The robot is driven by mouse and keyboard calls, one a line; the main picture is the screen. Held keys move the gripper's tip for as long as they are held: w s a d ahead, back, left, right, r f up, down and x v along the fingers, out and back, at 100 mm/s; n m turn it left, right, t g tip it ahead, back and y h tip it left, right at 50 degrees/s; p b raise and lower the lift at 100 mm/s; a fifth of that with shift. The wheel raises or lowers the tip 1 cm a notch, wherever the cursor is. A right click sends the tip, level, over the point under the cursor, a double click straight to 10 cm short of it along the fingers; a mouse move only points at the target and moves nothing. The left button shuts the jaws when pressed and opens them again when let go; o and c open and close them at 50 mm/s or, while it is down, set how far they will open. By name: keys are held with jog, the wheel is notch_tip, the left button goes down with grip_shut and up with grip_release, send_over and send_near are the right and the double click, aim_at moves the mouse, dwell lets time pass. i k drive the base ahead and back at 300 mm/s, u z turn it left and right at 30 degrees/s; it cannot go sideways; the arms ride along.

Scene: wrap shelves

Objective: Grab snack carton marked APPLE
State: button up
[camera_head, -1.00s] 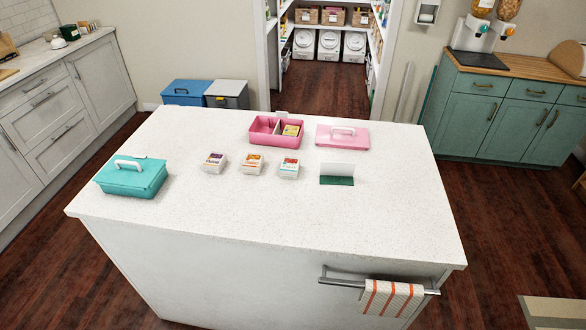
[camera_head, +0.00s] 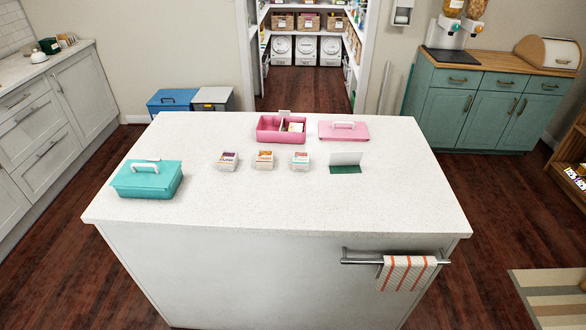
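A yellowish carton (camera_head: 296,127) lies in the right compartment of an open pink lunch box (camera_head: 268,136). My gripper is not in view.
The white island (camera_head: 250,205) fills the middle. A closed teal box (camera_head: 147,180) stands at its left, a pink lid (camera_head: 343,131) and a card on a green base (camera_head: 345,163) at its right. A striped towel (camera_head: 405,272) hangs on the front rail. Floor shows on both sides.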

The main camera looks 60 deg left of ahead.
aim_at(300, 161)
jog(key=z, duration=0.15)
jog(key=k, duration=0.75)
jog(key=u, duration=1.85)
jog(key=i, duration=1)
jog(key=u, duration=0.15)
jog(key=k, duration=0.2)
jog(key=z, duration=0.05)
